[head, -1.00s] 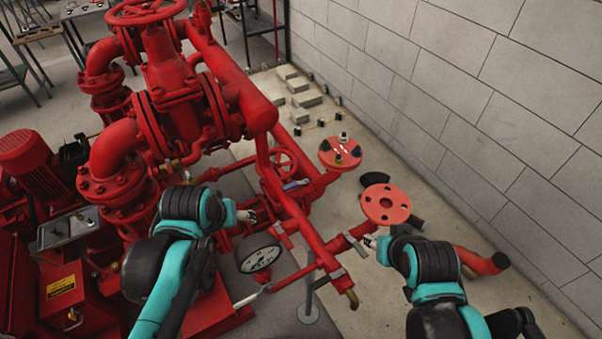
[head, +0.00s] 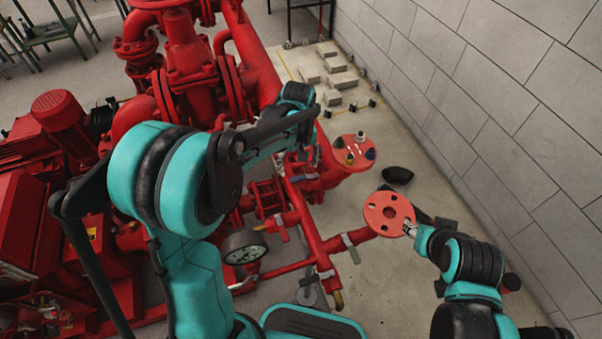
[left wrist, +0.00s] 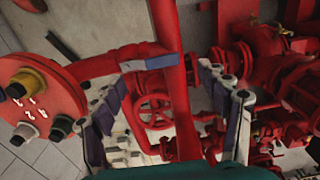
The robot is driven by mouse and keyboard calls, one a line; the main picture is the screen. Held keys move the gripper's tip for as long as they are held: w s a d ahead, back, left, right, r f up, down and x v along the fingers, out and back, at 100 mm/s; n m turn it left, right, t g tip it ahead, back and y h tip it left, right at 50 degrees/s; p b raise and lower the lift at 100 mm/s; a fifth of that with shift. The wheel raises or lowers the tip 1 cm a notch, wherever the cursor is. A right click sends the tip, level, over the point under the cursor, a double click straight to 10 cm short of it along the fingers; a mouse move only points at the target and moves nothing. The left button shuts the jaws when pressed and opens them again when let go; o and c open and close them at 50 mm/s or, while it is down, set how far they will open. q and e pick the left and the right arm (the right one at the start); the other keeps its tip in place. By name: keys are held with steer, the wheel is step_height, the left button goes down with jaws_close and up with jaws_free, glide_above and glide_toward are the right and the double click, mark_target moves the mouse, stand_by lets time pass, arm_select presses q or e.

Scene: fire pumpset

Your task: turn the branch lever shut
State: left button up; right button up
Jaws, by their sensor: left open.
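A blue-grey lever (left wrist: 150,62) lies across a red pipe in the left wrist view; I take it for the branch lever. My left gripper (left wrist: 163,85) is open, its two fingers apart on either side of the picture. The lever shows between and beyond the fingertips, and I see no grip on it. In the head view my left gripper (head: 306,154) is small and partly hidden behind my forearm, over the branch pipes. My right gripper (head: 409,230) is beside the round red flange (head: 376,209); its fingers are too small to read.
A red handwheel (left wrist: 150,112) shows behind the pipe in the left wrist view. A flange with coloured fittings (head: 346,150) stands to the right of my left gripper. A pressure gauge (head: 244,247) is in front. The block wall (head: 500,90) bounds the right side.

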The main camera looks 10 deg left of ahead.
mark_target(300, 178)
arm_select(q)
step_height(300, 178, down, 4)
steer(key=shift+f+b, duration=0.15)
steer(key=shift+b, duration=0.45)
steer(key=c, duration=1.7)
steer(key=shift+d, duration=0.15)
